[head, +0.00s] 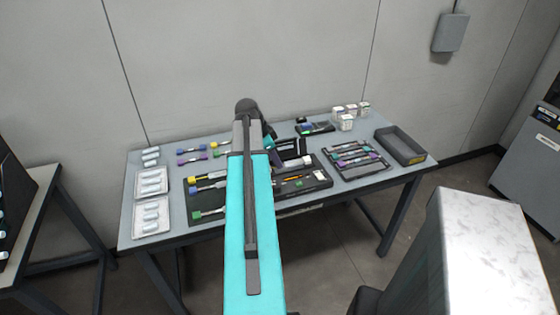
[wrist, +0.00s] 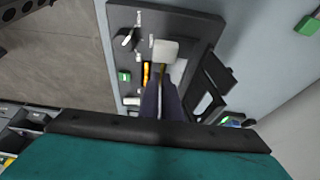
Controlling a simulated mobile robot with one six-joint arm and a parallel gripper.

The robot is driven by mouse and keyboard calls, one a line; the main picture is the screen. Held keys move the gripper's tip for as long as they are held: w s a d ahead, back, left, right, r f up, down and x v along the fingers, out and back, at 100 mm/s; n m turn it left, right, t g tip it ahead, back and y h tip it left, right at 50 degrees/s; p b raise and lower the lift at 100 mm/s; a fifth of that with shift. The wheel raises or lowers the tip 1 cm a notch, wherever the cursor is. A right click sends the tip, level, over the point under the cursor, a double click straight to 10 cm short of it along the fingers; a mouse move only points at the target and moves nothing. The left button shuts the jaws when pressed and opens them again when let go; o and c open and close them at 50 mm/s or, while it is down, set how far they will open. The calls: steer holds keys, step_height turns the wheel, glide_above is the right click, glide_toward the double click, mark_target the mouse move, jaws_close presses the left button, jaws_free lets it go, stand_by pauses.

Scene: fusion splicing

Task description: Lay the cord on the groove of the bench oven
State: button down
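In the wrist view, the two dark fingers of my gripper (wrist: 161,88) are nearly together, pointing at a dark panel (wrist: 183,22). A thin yellowish strip, which looks like the cord (wrist: 162,72), shows between the fingertips and runs toward a white block (wrist: 165,50). Whether that block is on the strip or on the panel is unclear. In the head view, my teal arm reaches over the workbench, and the dark panel (head: 317,181) lies to its right. I cannot make out which part is the bench oven or its groove.
An orange stick (wrist: 146,73) and a green button (wrist: 124,76) sit beside the fingers. On the workbench (head: 142,227) are white rolls in trays (head: 151,181) at left, a tool tray (head: 357,160), small white boxes (head: 346,122) and an open grey bin (head: 400,146) at right.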

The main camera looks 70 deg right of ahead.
steer(key=shift+w+d+f+p, duration=0.1)
steer(key=shift+d+p, duration=0.1)
steer(key=shift+d, duration=0.75)
steer(key=shift+w+d+f+p, duration=0.1)
steer(key=shift+d+p, duration=0.1)
steer(key=shift+d, duration=0.75)
steer(key=shift+f+p, duration=0.65)
steer(key=shift+f, duration=1.1)
steer(key=shift+f, duration=0.15)
steer(key=c, duration=2.3)
jaws_free()
steer(key=shift+o, duration=0.2)
